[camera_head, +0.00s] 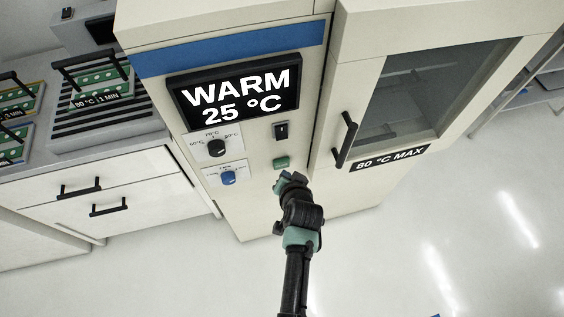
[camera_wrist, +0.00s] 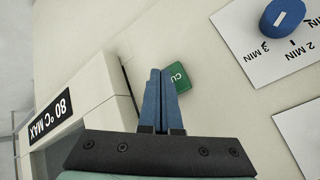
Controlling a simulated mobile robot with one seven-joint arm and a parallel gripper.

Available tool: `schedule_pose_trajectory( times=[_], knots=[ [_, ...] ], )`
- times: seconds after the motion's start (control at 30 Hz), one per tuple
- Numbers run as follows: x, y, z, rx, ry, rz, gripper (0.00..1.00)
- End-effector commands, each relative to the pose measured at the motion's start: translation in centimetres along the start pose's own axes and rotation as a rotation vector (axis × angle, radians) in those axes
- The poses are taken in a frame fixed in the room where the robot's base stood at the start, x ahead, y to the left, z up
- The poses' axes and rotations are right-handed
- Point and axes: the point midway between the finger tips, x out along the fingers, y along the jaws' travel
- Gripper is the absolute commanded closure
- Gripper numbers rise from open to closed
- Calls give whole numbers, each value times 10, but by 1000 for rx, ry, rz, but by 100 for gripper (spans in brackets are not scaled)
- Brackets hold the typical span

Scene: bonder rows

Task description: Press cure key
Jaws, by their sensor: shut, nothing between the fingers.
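The cure key is a small green square key (camera_head: 281,163) on the cream oven's front panel, below a black switch. My gripper (camera_head: 285,181) is just below the key in the head view. In the wrist view my gripper (camera_wrist: 161,72) has its two blue fingers together, with nothing between them. Their tips overlap the key's left part in the picture. I cannot tell whether they touch it. The display (camera_head: 240,88) reads "WARM 25 °C".
A black temperature dial (camera_head: 216,147) and a blue timer knob (camera_head: 229,177) sit left of the key. The black switch (camera_head: 281,131) is above it. A door handle (camera_head: 345,140) sticks out to the right. Racks with green boards (camera_head: 103,80) stand at left. The floor in front is clear.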

Motion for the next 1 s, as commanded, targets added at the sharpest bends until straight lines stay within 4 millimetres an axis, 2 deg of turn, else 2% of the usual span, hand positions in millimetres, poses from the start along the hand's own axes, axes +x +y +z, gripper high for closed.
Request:
schedule_pose_trajectory(
  times=[0.3, 0.8, 1.0],
  knots=[
    [-1, 1, 0, 0, 1, 0, 100],
    [-33, 23, 23, 0, -1, 1, 100],
    [-35, 26, 25, 0, 1, -1, 100]
  ],
)
